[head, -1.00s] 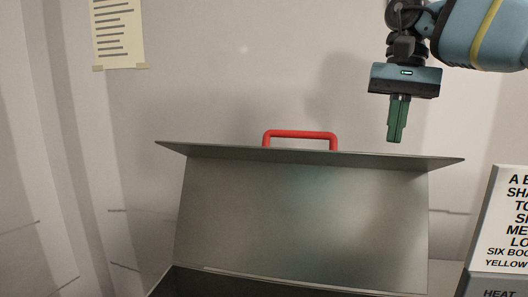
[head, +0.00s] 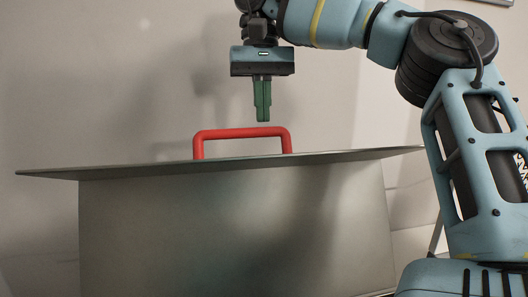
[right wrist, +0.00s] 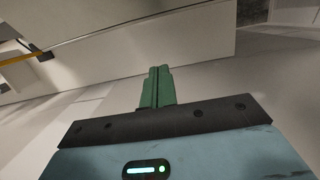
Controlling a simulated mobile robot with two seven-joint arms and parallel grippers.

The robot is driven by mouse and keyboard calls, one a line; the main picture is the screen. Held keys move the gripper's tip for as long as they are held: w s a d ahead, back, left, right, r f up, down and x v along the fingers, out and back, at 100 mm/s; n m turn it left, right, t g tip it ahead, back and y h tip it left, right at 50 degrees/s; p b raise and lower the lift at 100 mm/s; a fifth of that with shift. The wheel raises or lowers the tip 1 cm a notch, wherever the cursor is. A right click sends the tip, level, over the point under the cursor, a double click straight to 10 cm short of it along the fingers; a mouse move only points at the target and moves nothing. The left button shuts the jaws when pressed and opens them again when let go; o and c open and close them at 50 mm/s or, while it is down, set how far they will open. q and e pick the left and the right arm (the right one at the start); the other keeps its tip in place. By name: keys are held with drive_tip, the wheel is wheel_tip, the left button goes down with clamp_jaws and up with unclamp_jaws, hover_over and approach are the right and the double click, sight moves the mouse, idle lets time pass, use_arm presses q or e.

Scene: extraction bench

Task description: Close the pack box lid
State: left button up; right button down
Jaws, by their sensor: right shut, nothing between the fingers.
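The pack box lid (head: 230,225) is a grey metal panel standing open, roughly upright, filling the lower part of the head view. Its top edge carries a flange (head: 110,168) and a red handle (head: 241,134). My right gripper (head: 263,118) points down just above the handle in the picture. Its green fingers are shut and empty; whether it is in front of or behind the lid is hard to tell. The fingers also show in the right wrist view (right wrist: 159,88). The box body is out of the head view. My left gripper is not in view.
A pale wall (head: 100,80) stands behind the lid. My right arm fills the right side of the head view. The space left of my gripper, above the lid, is clear.

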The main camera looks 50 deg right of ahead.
wheel_tip(320, 180, down, 9)
drive_tip(key=s, duration=0.1)
drive_tip(key=s+a, duration=0.1)
drive_tip(key=a+r+p, duration=0.1)
drive_tip(key=s+a, duration=0.1)
drive_tip(key=shift+s+a+r, duration=0.1)
drive_tip(key=shift+s+r, duration=0.15)
drive_tip(key=shift+s, duration=0.1)
idle(0.3)
